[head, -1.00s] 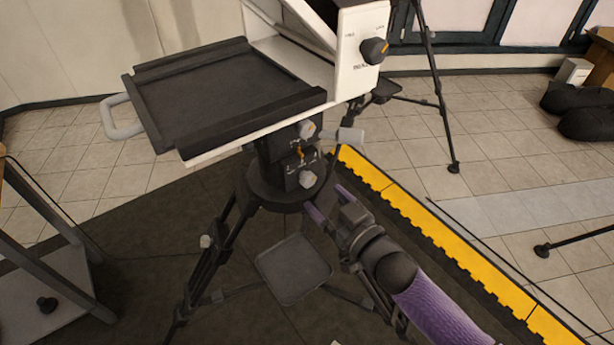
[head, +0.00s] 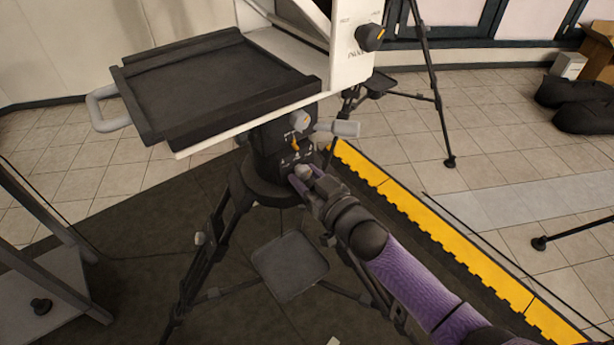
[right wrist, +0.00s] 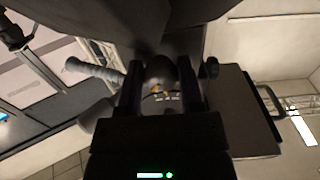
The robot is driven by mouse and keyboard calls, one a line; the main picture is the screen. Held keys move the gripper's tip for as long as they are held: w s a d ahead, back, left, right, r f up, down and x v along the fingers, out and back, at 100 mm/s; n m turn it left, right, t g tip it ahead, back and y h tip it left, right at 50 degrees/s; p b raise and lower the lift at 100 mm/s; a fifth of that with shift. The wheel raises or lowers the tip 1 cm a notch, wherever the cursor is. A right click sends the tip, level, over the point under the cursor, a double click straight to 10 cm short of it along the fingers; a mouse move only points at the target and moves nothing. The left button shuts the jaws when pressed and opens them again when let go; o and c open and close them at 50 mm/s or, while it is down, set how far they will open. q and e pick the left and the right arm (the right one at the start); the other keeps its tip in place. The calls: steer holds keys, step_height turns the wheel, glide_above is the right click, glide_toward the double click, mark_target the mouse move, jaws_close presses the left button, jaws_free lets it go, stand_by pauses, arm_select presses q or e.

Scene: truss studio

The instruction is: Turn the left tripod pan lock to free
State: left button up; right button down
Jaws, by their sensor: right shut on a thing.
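The tripod head (head: 272,150) is a dark block under the teleprompter, with an upper grey knob (head: 300,120) and a lower grey knob on its front face. The lower knob (head: 303,172) sits where a pan lock would be; its markings are too small to read. My right gripper (head: 306,177) reaches in from the lower right and is shut on this lower knob. In the right wrist view the knob (right wrist: 159,75) lies between my two dark fingers, with small orange marks near it. My left gripper is not in view.
The teleprompter's black tray (head: 215,85) and white hood (head: 350,60) hang over the tripod head. A grey pan handle (head: 345,128) sticks out just above my gripper. The tripod's legs (head: 212,250) spread below. A yellow floor edge (head: 420,220) runs at right.

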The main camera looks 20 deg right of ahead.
steer(key=shift+n, duration=0.4)
steer(key=n, duration=0.3)
steer(key=shift+d+p, duration=0.1)
steer(key=shift+p, duration=0.3)
steer(key=n, duration=0.4)
steer(key=shift+d+n, duration=0.1)
steer(key=shift+n, duration=0.2)
steer(key=n, duration=0.4)
steer(key=shift+r+n, duration=0.1)
steer(key=shift+n, duration=0.2)
steer(key=n, duration=0.4)
steer(key=shift+r+n, duration=0.1)
steer(key=shift+n, duration=0.3)
steer(key=shift+c, duration=1.2)
jaws_free()
